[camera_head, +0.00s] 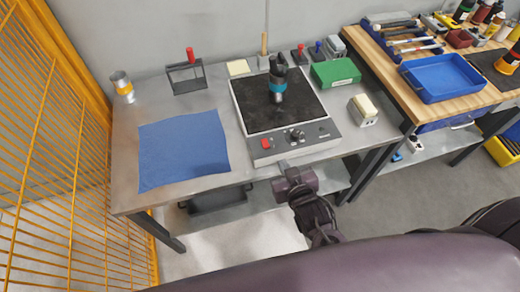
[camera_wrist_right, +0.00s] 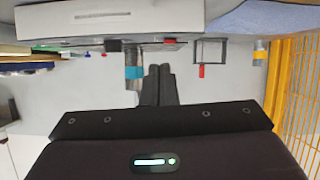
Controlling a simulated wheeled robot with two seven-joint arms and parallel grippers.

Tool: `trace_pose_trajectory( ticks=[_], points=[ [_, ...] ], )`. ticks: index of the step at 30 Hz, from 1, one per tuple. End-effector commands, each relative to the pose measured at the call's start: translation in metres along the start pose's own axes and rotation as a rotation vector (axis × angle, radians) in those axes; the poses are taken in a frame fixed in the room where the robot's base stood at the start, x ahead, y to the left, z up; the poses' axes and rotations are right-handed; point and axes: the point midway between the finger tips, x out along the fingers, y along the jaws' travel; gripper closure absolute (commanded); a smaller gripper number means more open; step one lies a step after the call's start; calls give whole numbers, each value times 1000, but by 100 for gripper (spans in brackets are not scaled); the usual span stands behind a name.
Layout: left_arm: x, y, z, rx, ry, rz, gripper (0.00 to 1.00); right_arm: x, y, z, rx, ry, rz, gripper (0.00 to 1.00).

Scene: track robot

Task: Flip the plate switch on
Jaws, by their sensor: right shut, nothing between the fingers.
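The hot plate (camera_head: 238,101) has a black top and a light grey front panel. Its red switch (camera_head: 266,143) is at the left of the panel, with a dark knob (camera_head: 297,136) to the right. I cannot tell which way the switch is set. My right gripper (camera_head: 284,164) is shut and empty at the plate's front edge, just below and right of the switch in the head view. Its fingers (camera_wrist_right: 158,78) are together in the wrist view, where the scene appears upside down and the plate's front (camera_wrist_right: 85,20) is at the top. Contact is unclear. My left gripper is out of view.
A yellow mesh fence (camera_head: 55,170) bounds the left side.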

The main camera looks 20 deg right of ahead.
Motion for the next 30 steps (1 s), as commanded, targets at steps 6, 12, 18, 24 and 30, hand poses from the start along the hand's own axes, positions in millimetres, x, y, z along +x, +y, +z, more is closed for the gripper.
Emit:
trace_pose_trajectory(
  ticks=[6, 12, 18, 24, 30],
  points=[
    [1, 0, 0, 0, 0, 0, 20, -20, -5, -42, 59, 66, -12, 100],
    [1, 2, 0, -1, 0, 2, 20, -22, -6, -46, 66, 73, -13, 100],
    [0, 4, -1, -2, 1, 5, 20, -21, -5, -46, 65, 73, -13, 100],
    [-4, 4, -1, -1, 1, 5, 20, -3, -5, -49, 62, 75, -11, 100],
    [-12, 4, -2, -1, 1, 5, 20, 38, -5, -54, 62, 76, -10, 100]
  ],
)
